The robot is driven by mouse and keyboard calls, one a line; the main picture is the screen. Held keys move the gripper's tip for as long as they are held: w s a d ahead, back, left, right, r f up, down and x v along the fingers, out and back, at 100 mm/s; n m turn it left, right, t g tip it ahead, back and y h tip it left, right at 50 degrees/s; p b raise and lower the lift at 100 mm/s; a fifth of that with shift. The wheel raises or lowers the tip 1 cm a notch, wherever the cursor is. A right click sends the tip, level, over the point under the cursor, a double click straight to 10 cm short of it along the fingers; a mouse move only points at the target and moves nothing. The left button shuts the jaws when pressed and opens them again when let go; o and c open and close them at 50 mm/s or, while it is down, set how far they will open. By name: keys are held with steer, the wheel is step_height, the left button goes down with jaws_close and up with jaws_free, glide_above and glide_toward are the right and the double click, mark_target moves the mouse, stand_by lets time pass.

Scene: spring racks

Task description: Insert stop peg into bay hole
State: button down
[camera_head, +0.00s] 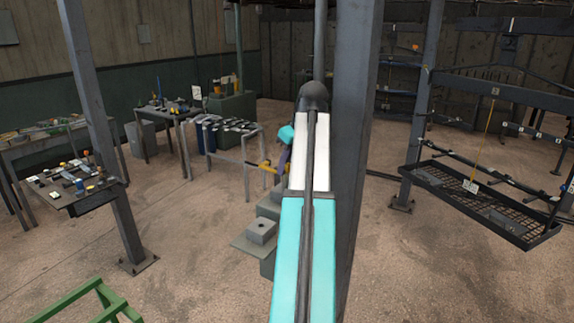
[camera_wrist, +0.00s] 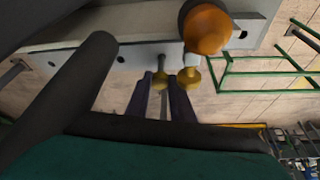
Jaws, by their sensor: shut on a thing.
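A second brass knob (camera_wrist: 190,79) sits just right of the fingers, below an orange ball (camera_wrist: 207,29). In the head view my own arm hides most of the gripper and the peg.
A grey post (camera_head: 352,150) stands right beside my arm. A mesh tray (camera_head: 450,205) hangs at the right. Tables with parts (camera_head: 75,185) stand at the left. A green frame (camera_head: 88,300) is at the lower left; green rails (camera_wrist: 265,73) show in the wrist view.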

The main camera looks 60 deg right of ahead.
steer(key=shift+f, duration=0.65)
steer(key=c, duration=1.5)
jaws_free()
steer(key=shift+f, duration=0.1)
steer(key=shift+o, duration=0.2)
steer(key=b+v, duration=0.4)
steer(key=v, duration=1)
steer(key=shift+w, duration=0.1)
